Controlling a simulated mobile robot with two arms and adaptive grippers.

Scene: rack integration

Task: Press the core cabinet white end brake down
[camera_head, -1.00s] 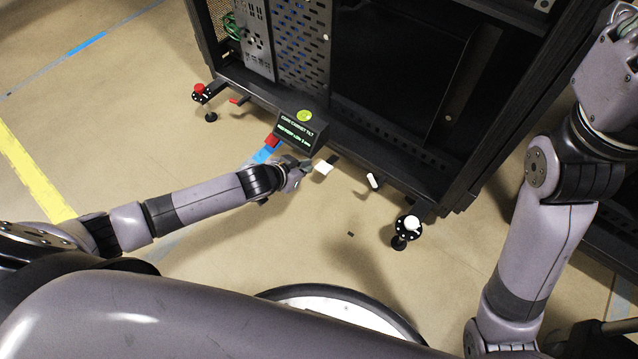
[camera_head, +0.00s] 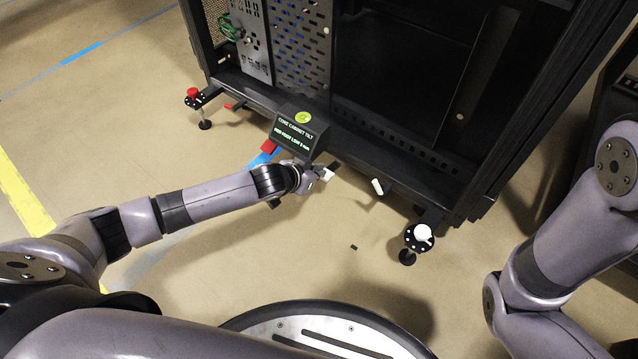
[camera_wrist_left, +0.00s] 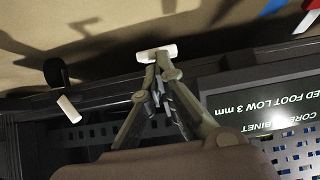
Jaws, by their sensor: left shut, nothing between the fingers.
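The core cabinet (camera_head: 365,150) stands at the top, with white parts along its lower front edge. A white pad (camera_head: 328,175) on a dark stem sticks out just right of the tilt display; it also shows in the left wrist view (camera_wrist_left: 150,54). A white lever (camera_head: 377,187) sits farther right. I cannot tell for certain which is the brake. My left gripper (camera_head: 314,179) is shut and empty, its fingertips (camera_wrist_left: 158,66) right at the white pad, apparently touching it and partly hiding it in the head view. My right gripper is out of view.
The tilt display (camera_head: 300,132) reads red foot low 3 mm. A foot with a white knob (camera_head: 422,232) stands at the right corner, one with a red knob (camera_head: 193,92) at the left. A red pad (camera_head: 268,146) is left of the display. Open floor lies in front.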

